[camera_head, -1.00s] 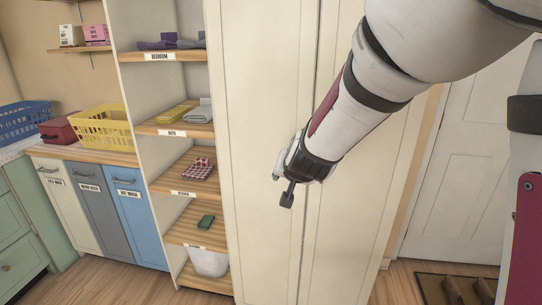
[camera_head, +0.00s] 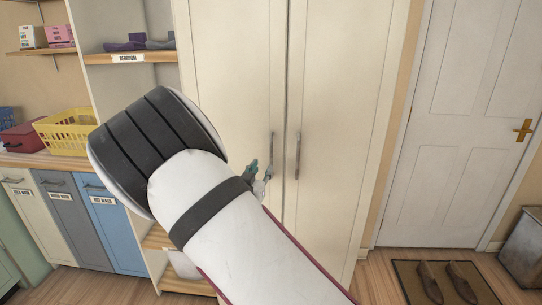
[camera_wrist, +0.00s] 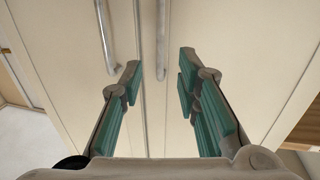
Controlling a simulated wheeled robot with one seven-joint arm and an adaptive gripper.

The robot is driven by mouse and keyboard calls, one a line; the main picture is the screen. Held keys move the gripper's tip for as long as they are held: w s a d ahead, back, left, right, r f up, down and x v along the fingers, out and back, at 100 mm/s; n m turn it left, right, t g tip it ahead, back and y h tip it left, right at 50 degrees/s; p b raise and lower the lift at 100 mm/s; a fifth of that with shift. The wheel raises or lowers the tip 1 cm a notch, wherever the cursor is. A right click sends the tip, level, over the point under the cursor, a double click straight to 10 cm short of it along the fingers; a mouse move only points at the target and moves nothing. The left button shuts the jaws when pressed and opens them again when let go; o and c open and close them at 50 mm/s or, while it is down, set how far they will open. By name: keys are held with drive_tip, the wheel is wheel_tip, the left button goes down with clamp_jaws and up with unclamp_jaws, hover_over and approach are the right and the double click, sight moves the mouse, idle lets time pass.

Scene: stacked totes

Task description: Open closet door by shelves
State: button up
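The closet has two tall cream doors, both shut. The door by the shelves (camera_head: 232,60) has a vertical metal bar handle (camera_head: 272,150) near the middle seam. The other door (camera_head: 345,90) has a matching handle (camera_head: 298,155). My gripper (camera_head: 259,174) is in front of the shelf-side door, just left of the handles' lower ends; my arm hides part of that door. In the wrist view my gripper (camera_wrist: 158,74) is open, with green-padded fingers apart. One handle (camera_wrist: 163,40) lies between the fingers in the picture, another handle (camera_wrist: 105,35) left of them. No contact is clear.
Shelves (camera_head: 130,57) stand left of the closet, partly behind my arm. A yellow basket (camera_head: 65,132) sits on the counter further left. A white room door (camera_head: 455,110) is at right. A mat (camera_head: 408,283) with shoes and a bin (camera_head: 525,250) are on the floor.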

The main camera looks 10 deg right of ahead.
sight(271, 155)
drive_tip(key=x, duration=1.1)
drive_tip(key=shift+f, duration=0.1)
clamp_jaws()
